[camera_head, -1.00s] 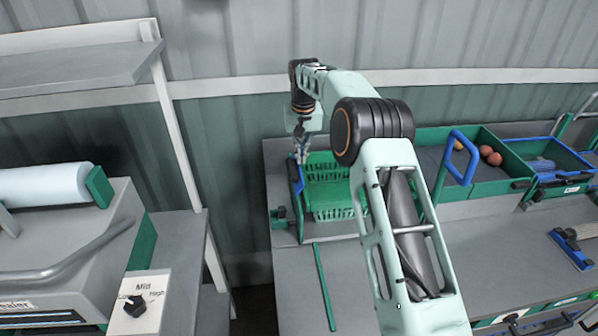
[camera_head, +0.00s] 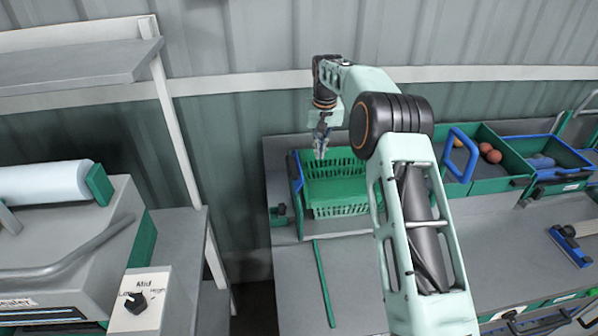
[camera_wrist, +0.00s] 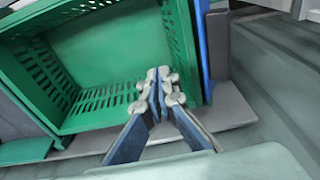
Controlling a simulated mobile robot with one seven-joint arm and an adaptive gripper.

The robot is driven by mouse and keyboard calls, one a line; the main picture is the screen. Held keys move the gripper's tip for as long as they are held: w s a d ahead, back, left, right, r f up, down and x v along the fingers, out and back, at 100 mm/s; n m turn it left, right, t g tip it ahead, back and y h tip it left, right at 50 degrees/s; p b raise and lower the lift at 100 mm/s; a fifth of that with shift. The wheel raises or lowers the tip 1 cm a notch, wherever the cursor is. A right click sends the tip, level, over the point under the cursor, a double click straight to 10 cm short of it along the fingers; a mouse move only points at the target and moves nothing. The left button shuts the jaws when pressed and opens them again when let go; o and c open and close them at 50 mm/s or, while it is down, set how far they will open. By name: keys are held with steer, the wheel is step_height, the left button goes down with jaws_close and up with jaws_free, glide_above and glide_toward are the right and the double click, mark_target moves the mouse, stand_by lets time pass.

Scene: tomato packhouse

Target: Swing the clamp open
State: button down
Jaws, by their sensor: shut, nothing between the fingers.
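A green slatted crate (camera_head: 335,212) sits on the grey bench; I see no load in it. A blue bar (camera_head: 297,171) runs close along its left side and looks like the clamp; I cannot tell whether it touches the crate. In the wrist view the blue bar (camera_wrist: 203,45) stands just outside the wall of the crate (camera_wrist: 178,30). My gripper (camera_head: 321,155) is above the crate's back left part, right of the bar and apart from it. In the wrist view my gripper (camera_wrist: 158,76) is shut and empty, its tips together.
A green rod (camera_head: 323,283) lies on the bench in front of the crate. Green bins (camera_head: 480,181), one holding round reddish items, stand to the right with a raised blue handle (camera_head: 474,165). A sealer (camera_head: 65,240) is at left. The corrugated wall is close behind.

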mark_target(298, 166)
stand_by(0.3)
step_height(298, 166, down, 5)
steer(key=b, duration=0.2)
steer(key=shift+f+b, duration=0.1)
steer(key=shift+b, duration=0.25)
stand_by(0.3)
steer(key=shift+a, duration=0.1)
steer(key=shift+s+a+p, duration=0.1)
steer(key=shift+s+a, duration=0.15)
steer(key=shift+a, duration=0.8)
steer(key=shift+s+a+p, duration=0.15)
steer(key=shift+s+a, duration=0.05)
steer(key=shift+a, duration=0.85)
steer(key=shift+s+a+p, duration=0.1)
steer(key=shift+s+a, duration=0.15)
steer(key=shift+a, duration=0.8)
steer(key=r+p, duration=0.2)
steer(key=shift+w+d+r, duration=0.1)
steer(key=shift+d+r, duration=0.15)
steer(key=shift+r, duration=0.05)
step_height(298, 166, up, 6)
steer(key=d, duration=0.1)
steer(key=shift+w+d+r, duration=0.15)
steer(key=shift+d+r, duration=0.1)
